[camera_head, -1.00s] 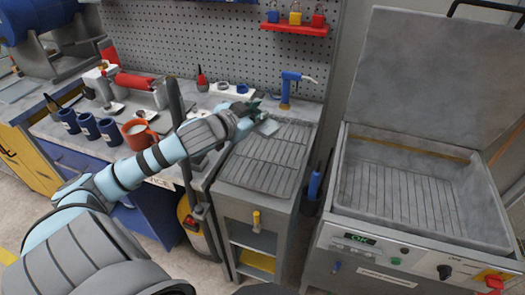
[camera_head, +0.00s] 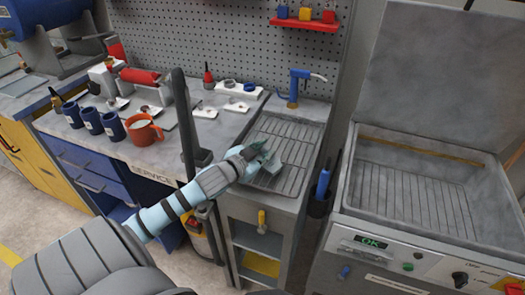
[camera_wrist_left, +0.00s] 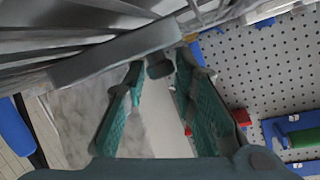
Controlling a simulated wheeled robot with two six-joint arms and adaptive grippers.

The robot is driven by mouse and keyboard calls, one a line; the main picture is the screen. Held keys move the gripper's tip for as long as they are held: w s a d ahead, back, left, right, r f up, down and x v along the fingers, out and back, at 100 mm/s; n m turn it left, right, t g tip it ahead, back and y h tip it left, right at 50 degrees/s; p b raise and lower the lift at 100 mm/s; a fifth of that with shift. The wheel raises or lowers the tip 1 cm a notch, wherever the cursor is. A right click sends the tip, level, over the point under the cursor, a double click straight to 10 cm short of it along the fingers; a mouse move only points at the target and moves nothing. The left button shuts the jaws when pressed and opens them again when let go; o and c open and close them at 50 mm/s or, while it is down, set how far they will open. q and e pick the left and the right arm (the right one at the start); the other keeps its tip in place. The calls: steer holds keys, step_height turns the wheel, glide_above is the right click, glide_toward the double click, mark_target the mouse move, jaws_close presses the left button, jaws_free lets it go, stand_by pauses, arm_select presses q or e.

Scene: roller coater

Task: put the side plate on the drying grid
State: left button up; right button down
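The side plate (camera_wrist_left: 115,55) is a grey flat bar with a small dark knob, seen at the top of the left wrist view. In the head view the left gripper (camera_head: 263,160) and the side plate (camera_head: 276,166) are over the drying grid (camera_head: 286,130), a wire rack on the grey cabinet. Whether the plate touches the wires cannot be told. My right gripper is not in view.
A blue tap-like tool (camera_head: 294,85) stands behind the grid. An open-lidded machine (camera_head: 415,195) is at the right. The workbench (camera_head: 165,160) at the left bears blue cups, an orange mug (camera_head: 144,129) and a red roller (camera_head: 139,76). A dark post (camera_head: 186,125) rises in front of the bench.

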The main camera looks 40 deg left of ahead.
arm_select(q)
steer(key=shift+o, duration=0.7)
steer(key=shift+r, duration=0.1)
steer(key=p+v, duration=0.6)
steer(key=v, duration=0.6)
steer(key=shift+s, duration=0.1)
